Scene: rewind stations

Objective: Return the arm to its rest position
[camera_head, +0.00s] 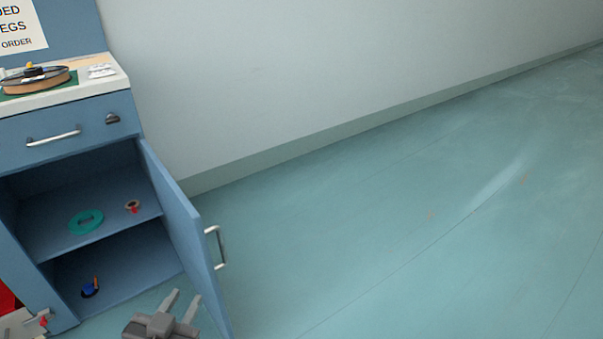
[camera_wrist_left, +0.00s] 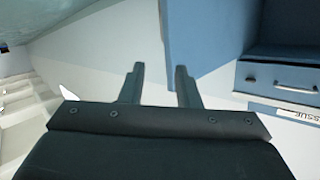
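My left gripper (camera_head: 181,304) is at the bottom of the head view, in front of the open lower part of the blue cabinet (camera_head: 68,147). Its two fingers are spread apart with nothing between them. The wrist view also shows the left gripper (camera_wrist_left: 160,70) with its fingers parted and empty. The open cabinet door (camera_head: 181,225) stands just right of and behind the fingers in the head view; whether they touch it I cannot tell. My right gripper is not in view.
A teal ring (camera_head: 86,222) and a small red-and-tan spool (camera_head: 132,206) lie on the cabinet shelf. A blue-and-orange item (camera_head: 90,288) lies below. A large reel (camera_head: 36,80) rests on the countertop (camera_head: 88,89). The floor (camera_head: 400,230) to the right is clear.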

